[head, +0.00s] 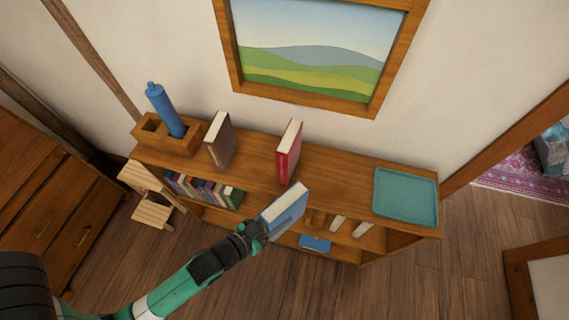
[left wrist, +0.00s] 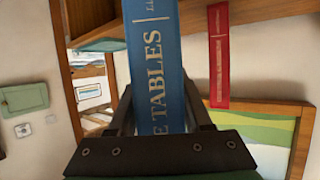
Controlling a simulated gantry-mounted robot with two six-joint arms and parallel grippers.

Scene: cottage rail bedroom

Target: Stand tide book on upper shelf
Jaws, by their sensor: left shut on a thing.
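The blue tide book (head: 285,207) is held by my left gripper (head: 268,222) in front of the shelf unit's front edge, near its middle. In the left wrist view the blue book (left wrist: 155,55) stands between the two fingers, and its spine shows "TABLES" lettering. The upper shelf (head: 254,176) is the wooden top of the unit. A red book (head: 289,152) stands upright on it, a little behind the blue book, and also shows in the left wrist view (left wrist: 219,60). A brown book (head: 220,140) stands further left. My right gripper is in neither view.
A wooden holder (head: 150,133) with a blue bottle-like object (head: 166,110) stands at the shelf's left end. A teal tray (head: 405,197) lies at the right end. The top is bare between the brown and red books and between the red book and tray.

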